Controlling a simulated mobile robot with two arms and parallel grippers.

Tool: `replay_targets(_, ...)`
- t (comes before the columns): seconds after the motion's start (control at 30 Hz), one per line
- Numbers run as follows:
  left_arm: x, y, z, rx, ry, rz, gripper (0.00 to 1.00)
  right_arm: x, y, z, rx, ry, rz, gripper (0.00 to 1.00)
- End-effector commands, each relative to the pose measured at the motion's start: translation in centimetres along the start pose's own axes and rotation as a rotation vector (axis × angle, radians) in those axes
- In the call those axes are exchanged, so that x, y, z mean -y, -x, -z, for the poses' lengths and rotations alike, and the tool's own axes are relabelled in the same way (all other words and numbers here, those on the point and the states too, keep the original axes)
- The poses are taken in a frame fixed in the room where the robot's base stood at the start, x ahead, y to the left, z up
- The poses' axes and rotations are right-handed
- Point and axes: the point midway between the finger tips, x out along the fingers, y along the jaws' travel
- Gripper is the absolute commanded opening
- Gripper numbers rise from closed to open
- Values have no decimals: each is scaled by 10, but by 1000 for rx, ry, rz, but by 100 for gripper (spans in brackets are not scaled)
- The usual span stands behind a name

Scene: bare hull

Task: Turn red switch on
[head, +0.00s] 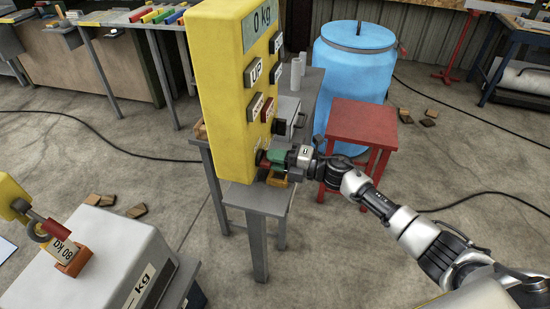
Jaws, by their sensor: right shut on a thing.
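A tall yellow control box (222,90) stands on a grey table, with a "0 kg" display at its top and labelled buttons on its right-hand face. The red switch (260,157) shows as a small dark red part low on that face, mostly hidden by my gripper. My right gripper (272,158) reaches in from the right and is shut at this spot, apparently on the red switch. Green and orange parts show around its fingers. Whether the switch is turned cannot be told. My left gripper is not in view.
A red stool (361,124) and a blue barrel (354,65) stand behind my right arm. A light grey block (110,260) with a yellow hook and an "80 kg" tag is at the lower left. Black cables and wooden pieces lie on the open concrete floor.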

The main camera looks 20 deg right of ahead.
Motion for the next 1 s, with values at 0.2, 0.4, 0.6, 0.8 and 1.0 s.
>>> replay_targets(0.2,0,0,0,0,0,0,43,0,0,-1,4,-5,-1,0)
replay_targets(0.4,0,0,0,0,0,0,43,0,0,-1,3,-4,-1,37)
replay_targets(0.6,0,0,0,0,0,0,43,0,0,0,1,-3,-1,43)
replay_targets(0.8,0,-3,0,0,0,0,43,2,7,0,2,-2,0,43)
replay_targets(1.0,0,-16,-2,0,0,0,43,5,41,-1,4,-2,3,43)
